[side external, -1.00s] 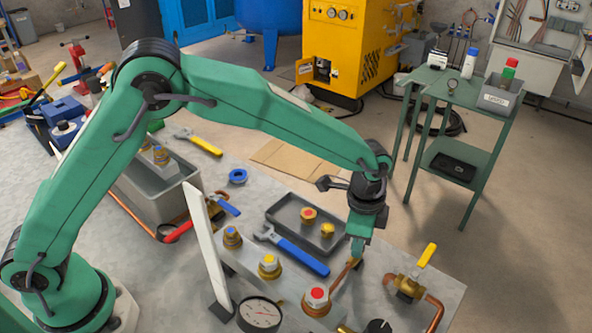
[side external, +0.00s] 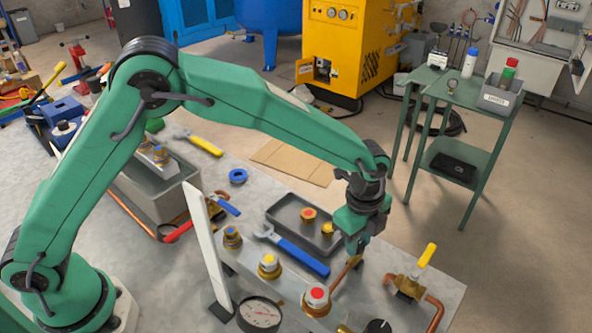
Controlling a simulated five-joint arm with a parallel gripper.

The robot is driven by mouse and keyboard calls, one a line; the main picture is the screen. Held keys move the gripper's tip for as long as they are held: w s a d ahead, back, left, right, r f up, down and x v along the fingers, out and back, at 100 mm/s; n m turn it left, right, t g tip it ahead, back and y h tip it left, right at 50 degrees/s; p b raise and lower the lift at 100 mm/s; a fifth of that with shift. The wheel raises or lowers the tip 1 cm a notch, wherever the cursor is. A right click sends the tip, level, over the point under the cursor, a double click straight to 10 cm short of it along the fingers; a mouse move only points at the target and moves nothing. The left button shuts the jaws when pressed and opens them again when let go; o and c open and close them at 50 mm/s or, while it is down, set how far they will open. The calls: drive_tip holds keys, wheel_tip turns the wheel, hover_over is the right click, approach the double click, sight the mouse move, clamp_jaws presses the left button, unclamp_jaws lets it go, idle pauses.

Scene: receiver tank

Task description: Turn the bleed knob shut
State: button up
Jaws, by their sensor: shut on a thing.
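My gripper (side external: 354,251) points down at the far end of a short copper pipe (side external: 342,278) beside the manifold. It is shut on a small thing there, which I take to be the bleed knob. The fingers hide almost all of it, so its shape and angle do not show. A black round knob (side external: 378,327) is cut off at the bottom edge, apart from my gripper.
A dark tray (side external: 277,213) with brass plugs and a blue-handled wrench (side external: 300,256) lie left of my gripper. A yellow-handled valve (side external: 408,286) stands to the right. A gauge (side external: 260,314) and a white upright plate (side external: 205,240) stand near the manifold.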

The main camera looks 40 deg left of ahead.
drive_tip(key=shift+d+r, duration=0.1)
drive_tip(key=o, duration=1)
drive_tip(key=shift+s+r, duration=0.15)
drive_tip(key=shift+r, duration=3.7)
drive_tip(key=shift+a+r, duration=0.1)
drive_tip(key=shift+a, duration=0.15)
